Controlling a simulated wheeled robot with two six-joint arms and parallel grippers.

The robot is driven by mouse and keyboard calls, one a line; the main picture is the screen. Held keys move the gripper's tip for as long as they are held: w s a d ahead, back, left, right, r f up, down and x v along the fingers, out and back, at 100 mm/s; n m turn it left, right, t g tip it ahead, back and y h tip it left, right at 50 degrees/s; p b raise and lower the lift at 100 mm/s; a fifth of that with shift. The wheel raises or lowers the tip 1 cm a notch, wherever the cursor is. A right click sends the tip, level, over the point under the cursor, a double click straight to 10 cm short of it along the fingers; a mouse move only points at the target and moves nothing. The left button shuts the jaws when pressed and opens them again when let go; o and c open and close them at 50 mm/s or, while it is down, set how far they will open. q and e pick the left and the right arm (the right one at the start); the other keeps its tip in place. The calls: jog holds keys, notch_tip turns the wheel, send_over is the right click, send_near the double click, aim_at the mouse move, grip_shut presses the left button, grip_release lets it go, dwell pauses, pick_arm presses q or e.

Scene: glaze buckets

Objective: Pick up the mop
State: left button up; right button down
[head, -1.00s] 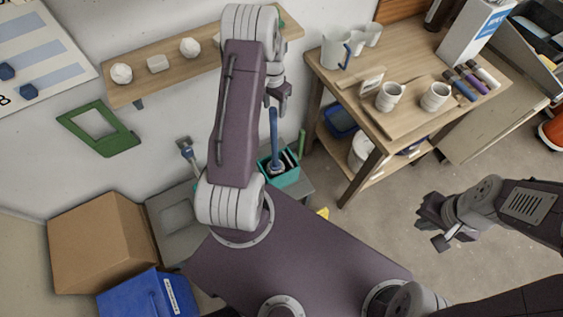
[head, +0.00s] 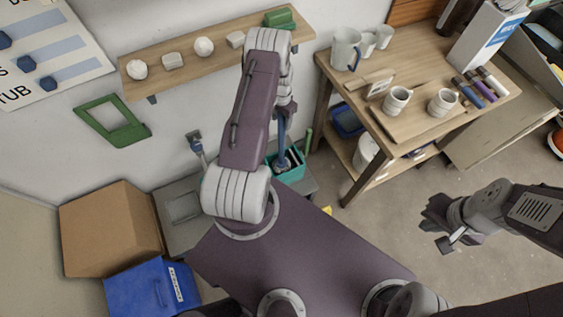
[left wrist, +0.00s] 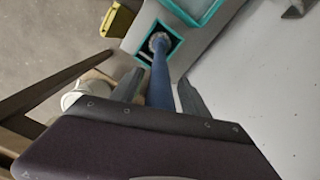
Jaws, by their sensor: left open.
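The mop has a blue handle (head: 282,140) that stands up out of a teal bucket (head: 290,174) by the wall. In the left wrist view the blue handle (left wrist: 160,82) runs between my fingers down to a pale mop head (left wrist: 158,42) in a teal-rimmed compartment. My left gripper (head: 286,110) is at the upper part of the handle. In the left wrist view my left gripper (left wrist: 160,92) is open, with one finger on each side of the handle and gaps visible. My right gripper (head: 440,224) is over the floor, away from the mop; its jaw opening is unclear.
A wooden table (head: 425,125) with mugs and markers stands to the right of the bucket. A shelf (head: 185,75) is on the wall above. A cardboard box (head: 110,230) and a blue bin (head: 150,288) are at lower left. Another tool (head: 196,143) leans against the wall.

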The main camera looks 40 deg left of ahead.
pick_arm(q)
jog(key=shift+s, duration=0.1)
grip_shut()
jog(key=shift+r, duration=0.1)
jog(key=shift+r, duration=0.5)
notch_tip(320, 180, up, 17)
jog(key=b, duration=0.2)
jog(key=c, duration=0.9)
grip_release()
grip_shut()
